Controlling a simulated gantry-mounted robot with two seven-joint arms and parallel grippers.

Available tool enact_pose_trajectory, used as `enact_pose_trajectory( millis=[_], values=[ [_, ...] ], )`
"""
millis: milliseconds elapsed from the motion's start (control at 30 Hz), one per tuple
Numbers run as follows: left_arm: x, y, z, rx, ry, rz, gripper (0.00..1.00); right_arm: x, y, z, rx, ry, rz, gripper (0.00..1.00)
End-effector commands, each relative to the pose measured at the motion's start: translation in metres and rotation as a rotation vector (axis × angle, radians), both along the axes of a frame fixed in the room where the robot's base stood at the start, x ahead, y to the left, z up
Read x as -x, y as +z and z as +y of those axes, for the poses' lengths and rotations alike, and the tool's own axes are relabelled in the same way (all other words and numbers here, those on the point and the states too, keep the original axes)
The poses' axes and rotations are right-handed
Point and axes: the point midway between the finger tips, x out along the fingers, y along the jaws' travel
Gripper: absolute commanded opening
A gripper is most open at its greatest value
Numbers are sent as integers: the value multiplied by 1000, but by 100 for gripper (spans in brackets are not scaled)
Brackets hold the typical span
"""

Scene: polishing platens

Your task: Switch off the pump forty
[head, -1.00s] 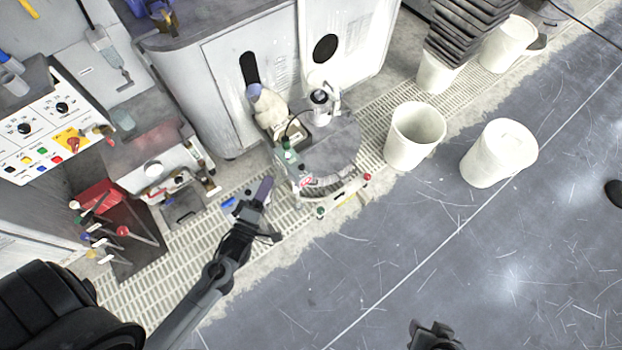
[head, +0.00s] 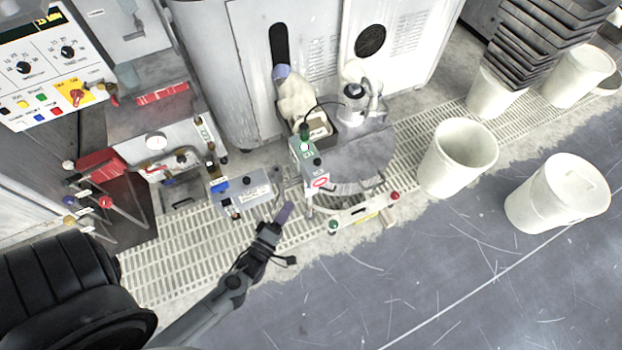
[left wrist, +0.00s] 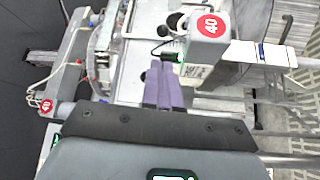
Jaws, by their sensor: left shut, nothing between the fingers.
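A grey box with a red oval label (head: 318,182) stands by the round grey platen. In the left wrist view a grey box with a red "40" label (left wrist: 210,27) is just beyond my fingertips, with dark knobs beside it and a small green light below. A second "40" tag (left wrist: 46,105) is at the lower left of that view. My left gripper (head: 286,210) is shut and empty, its purple fingers pressed together, in front of the labelled box and to its left. The fingers also show in the left wrist view (left wrist: 165,85). I cannot tell whether they touch anything. My right gripper is out of view.
A grey box with a blue label (head: 240,192) stands left of my left gripper. A round grey platen (head: 350,155) is behind the labelled box. An open white bucket (head: 457,160) and a lidded one (head: 560,195) stand at right. The floor at lower right is clear.

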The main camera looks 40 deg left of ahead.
Motion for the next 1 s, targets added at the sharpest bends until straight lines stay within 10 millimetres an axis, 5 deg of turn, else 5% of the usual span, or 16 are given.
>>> enact_pose_trajectory(
  millis=[633,1000],
  values=[
    [-5,-5,1,-1,-1,-3,0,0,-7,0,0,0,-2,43],
    [-57,-1,14,-2,-1,-6,0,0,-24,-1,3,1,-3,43]
  ],
)
